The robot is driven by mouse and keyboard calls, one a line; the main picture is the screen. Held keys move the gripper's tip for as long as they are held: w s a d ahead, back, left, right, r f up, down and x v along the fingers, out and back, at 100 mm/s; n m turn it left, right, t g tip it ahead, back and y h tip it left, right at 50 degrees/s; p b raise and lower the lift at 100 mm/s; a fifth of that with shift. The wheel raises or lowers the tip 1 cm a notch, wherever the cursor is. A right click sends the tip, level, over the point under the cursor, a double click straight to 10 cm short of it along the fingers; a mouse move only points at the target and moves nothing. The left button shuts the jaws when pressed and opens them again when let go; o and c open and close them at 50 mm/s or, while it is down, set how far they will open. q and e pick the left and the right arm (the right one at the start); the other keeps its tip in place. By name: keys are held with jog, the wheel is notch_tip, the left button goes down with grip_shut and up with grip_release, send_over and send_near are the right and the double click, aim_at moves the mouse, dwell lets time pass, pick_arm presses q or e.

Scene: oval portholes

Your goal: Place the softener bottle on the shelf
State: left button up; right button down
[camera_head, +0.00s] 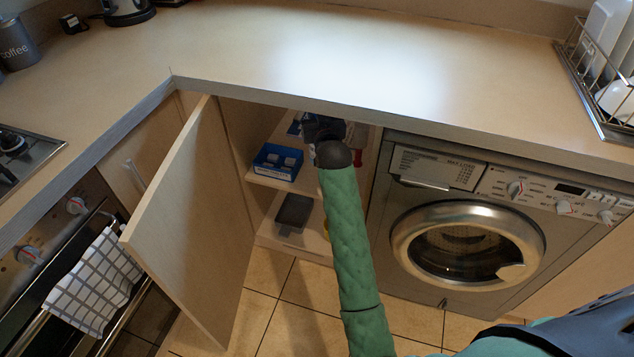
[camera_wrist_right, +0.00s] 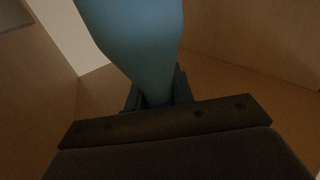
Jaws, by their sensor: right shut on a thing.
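The softener bottle (camera_wrist_right: 138,45) is a smooth blue shape in the right wrist view, held between the jaws of my right gripper (camera_wrist_right: 157,92). In the head view my right arm, in a green sleeve, reaches into the open cupboard. My right gripper (camera_head: 322,128) is at the cupboard's upper part there, under the counter edge, and the bottle is hidden or cannot be made out. The cupboard shelf (camera_head: 270,178) is partly covered by my arm. Whether the bottle touches the shelf cannot be told. My left gripper is not in view.
A blue box (camera_head: 277,162) stands on the shelf, left of my arm. A dark object (camera_head: 294,212) lies on the cupboard's lower board. The cupboard door (camera_head: 190,225) stands open on the left. A washing machine (camera_head: 465,240) is on the right. The counter (camera_head: 330,60) overhangs my gripper.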

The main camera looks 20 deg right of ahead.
jog(key=shift+w+f, duration=0.15)
jog(key=shift+f, duration=0.1)
jog(key=shift+f+b, duration=0.35)
jog(key=shift+f, duration=4.45)
jog(key=c, duration=1.2)
grip_release()
jog(key=s, duration=1.2)
jog(key=shift+a, duration=0.45)
